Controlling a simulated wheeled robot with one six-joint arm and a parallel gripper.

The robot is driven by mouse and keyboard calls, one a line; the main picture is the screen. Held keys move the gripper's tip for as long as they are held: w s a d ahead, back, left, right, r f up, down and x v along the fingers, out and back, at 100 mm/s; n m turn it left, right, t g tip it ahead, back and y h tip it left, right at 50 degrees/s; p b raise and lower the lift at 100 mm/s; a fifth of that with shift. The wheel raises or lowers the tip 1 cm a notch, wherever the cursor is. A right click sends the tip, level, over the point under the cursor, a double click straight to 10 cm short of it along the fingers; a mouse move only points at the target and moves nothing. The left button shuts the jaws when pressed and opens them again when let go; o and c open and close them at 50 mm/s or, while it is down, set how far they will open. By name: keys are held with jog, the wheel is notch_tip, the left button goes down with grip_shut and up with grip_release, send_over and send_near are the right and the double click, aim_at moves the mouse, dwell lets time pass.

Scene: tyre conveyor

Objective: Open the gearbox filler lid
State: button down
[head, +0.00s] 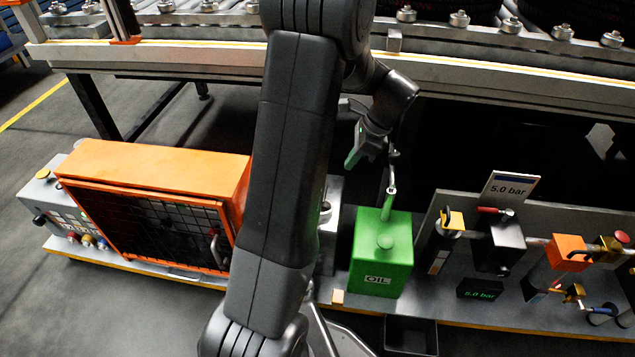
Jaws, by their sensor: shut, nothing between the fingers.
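A light grey housing (332,188), which looks like the gearbox, shows as a narrow strip between my arm and the green oil can. A dark round part (325,207) sits on it; I cannot tell whether it is the filler lid or whether it is raised. My arm link hides most of the housing. My gripper (359,160) is above and to the right of the housing, behind the oil can, and apart from both as far as I can see. It is shut and holds nothing.
The green oil can (367,262) with its upright spout stands close by. An orange mesh-fronted guard (150,170) is at the left. Valves and a "5.0 bar" sign (508,188) are at the right. The conveyor frame (480,80) runs across the back above.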

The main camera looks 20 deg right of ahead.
jog(key=shift+m+t, duration=0.3)
jog(key=b+x, duration=0.1)
jog(key=x, duration=0.3)
jog(key=a+b+x, duration=0.1)
jog(key=b+x, duration=0.1)
jog(key=x, duration=0.2)
jog(key=w+r+b+x, duration=0.1)
jog(key=b+x, duration=0.1)
jog(key=x, duration=0.2)
jog(key=shift+w+a+f, duration=0.1)
jog(key=shift+a, duration=0.2)
jog(key=shift+a, duration=0.1)
jog(key=shift+w+a+r+p, duration=0.1)
jog(key=shift+r+p, duration=0.1)
jog(key=shift+p, duration=0.15)
jog(key=shift+a+h, duration=0.1)
jog(key=shift+h, duration=0.2)
